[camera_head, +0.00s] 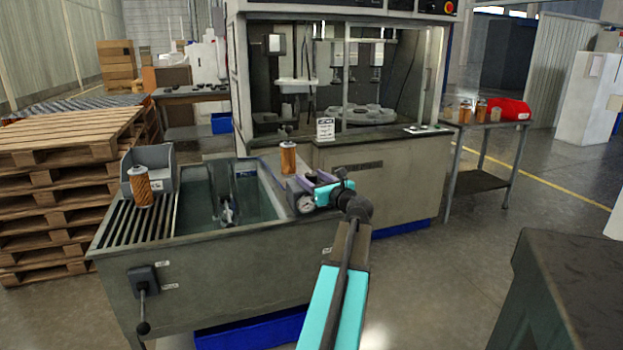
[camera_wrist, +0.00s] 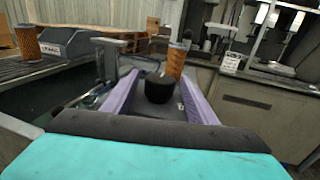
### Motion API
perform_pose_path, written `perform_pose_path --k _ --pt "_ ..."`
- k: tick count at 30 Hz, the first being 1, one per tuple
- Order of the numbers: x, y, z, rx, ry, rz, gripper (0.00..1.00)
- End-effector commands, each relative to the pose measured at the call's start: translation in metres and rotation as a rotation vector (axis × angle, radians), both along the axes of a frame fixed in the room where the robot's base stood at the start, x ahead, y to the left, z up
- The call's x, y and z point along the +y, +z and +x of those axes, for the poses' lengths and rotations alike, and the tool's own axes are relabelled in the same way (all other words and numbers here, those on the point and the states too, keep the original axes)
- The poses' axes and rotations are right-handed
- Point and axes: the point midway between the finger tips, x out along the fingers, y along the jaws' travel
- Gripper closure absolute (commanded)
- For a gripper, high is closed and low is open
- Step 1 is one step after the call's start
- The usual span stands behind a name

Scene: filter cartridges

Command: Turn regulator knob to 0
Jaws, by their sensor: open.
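The black regulator knob (camera_wrist: 159,89) shows in the wrist view between the two purple fingers of my gripper (camera_wrist: 160,78). Gaps show on both sides of it, so the fingers are open around or just above it; I cannot tell the exact height. In the head view my gripper (camera_head: 309,180) is over the right rim of the wash tank, and it hides the knob there. A round white pressure gauge (camera_head: 306,203) is just below the fingers. Its reading and any knob marking are too small to read.
An orange filter cartridge (camera_head: 288,158) stands close behind my gripper. Another cartridge (camera_head: 142,187) stands on the slatted rack at the left, by a grey bin (camera_head: 160,172). The tank (camera_head: 215,270) has a black lever (camera_head: 142,305) in front. A machine cabinet (camera_head: 380,180) stands behind right.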

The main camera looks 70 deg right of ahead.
Motion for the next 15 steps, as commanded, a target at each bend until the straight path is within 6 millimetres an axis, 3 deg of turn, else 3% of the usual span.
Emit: perform_pose_path --k 15 --pt "0.038 0.000 -0.047 -0.001 -0.002 -0.001 0.47"
